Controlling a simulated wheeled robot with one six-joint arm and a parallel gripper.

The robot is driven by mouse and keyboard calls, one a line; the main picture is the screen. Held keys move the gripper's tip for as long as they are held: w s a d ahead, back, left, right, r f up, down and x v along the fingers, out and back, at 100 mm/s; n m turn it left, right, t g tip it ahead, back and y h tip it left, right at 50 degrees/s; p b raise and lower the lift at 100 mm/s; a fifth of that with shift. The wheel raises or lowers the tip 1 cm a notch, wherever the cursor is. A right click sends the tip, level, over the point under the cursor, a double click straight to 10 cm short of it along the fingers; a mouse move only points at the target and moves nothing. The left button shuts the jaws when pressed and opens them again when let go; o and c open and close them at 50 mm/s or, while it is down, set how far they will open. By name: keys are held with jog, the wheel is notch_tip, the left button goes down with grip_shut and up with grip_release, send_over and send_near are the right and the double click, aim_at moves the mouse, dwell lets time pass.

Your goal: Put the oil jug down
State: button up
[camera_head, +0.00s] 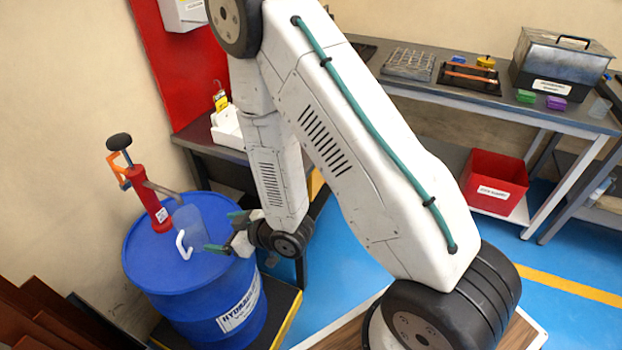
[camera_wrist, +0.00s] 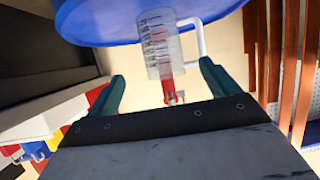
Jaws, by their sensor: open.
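The oil jug (camera_head: 187,218) is a clear container with a white handle, standing on the lid of the blue drum (camera_head: 190,272), just under the spout of the red hand pump (camera_head: 150,205). The oil jug also shows in the wrist view (camera_wrist: 160,48), with dark scale marks and its white handle beside it. My gripper (camera_head: 226,232) is open at the right edge of the drum lid. In the wrist view its two green fingers (camera_wrist: 160,88) are apart with nothing between them, and the jug is ahead of them, clear of both.
A dark bench (camera_head: 210,135) with a white box stands behind the drum. A grey workbench (camera_head: 430,95) with a metal case (camera_head: 560,65) runs along the back right. A red bin (camera_head: 493,183) sits below it. Blue floor is open at centre right.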

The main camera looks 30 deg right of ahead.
jog(key=d+r+m+g+h, duration=0.1)
jog(key=d+r+m+h, duration=0.1)
jog(key=d+r+h, duration=0.5)
jog(key=d+r+m+g, duration=0.1)
jog(key=d+r+g, duration=0.1)
jog(key=d+r, duration=0.6)
jog(key=s+d+r+m+g, duration=0.1)
jog(key=s+r+g, duration=0.1)
jog(key=s+r, duration=0.3)
jog(key=s+d+r+m+g, duration=0.1)
jog(key=s+r, duration=0.5)
jog(key=s, duration=0.6)
jog(key=s+d+r+m+g+h, duration=0.1)
jog(key=s+r+m+g, duration=0.1)
jog(key=s+r, duration=0.4)
jog(key=s+g, duration=0.1)
jog(key=s, duration=0.2)
jog(key=shift+s+r+m, duration=0.15)
jog(key=shift+m, duration=0.25)
